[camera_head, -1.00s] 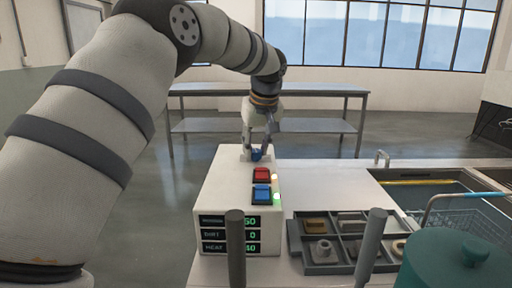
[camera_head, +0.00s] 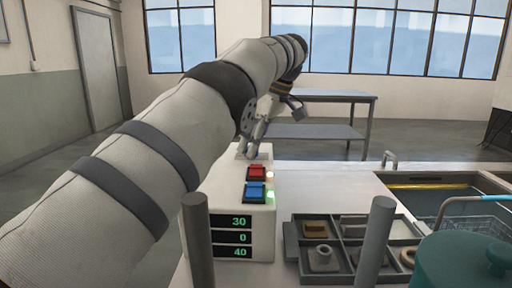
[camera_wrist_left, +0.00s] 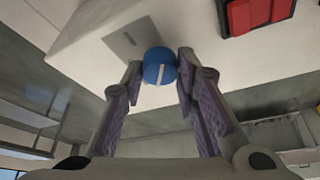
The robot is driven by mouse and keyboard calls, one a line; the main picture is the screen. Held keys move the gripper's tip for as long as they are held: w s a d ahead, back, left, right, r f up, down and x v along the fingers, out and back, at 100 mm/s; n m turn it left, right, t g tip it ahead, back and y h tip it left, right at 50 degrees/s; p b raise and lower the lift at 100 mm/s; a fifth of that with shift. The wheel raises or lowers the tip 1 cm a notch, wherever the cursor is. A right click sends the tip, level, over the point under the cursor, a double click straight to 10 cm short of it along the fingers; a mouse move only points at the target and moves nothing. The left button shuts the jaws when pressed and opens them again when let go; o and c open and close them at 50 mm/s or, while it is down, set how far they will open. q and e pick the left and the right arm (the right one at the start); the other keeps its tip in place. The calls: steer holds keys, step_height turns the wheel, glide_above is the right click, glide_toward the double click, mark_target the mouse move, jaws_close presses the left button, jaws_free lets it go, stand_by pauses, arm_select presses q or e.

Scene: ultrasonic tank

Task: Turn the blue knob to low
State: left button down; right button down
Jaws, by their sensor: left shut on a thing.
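The blue knob (camera_wrist_left: 160,68) has a white line on its face, nearly upright in the left wrist view. It sits on the white control box (camera_head: 245,184). My left gripper (camera_wrist_left: 160,60) has a finger on each side of the knob and is shut on it. In the head view my left gripper (camera_head: 250,143) is at the far end of the box top, and the knob is hidden there. My right gripper is not in view.
A red switch (camera_head: 256,173) and a blue switch (camera_head: 255,191) with lit lamps beside them are on the box top. A compartment tray (camera_head: 291,243) with small parts is to the right. A sink-like tank (camera_head: 440,181) and a teal lidded container (camera_head: 455,265) are farther right.

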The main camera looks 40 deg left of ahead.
arm_select(q)
steer(key=shift+n, duration=0.5)
steer(key=c, duration=1.3)
jaws_free()
steer(key=shift+f, duration=0.1)
steer(key=shift+r, duration=0.2)
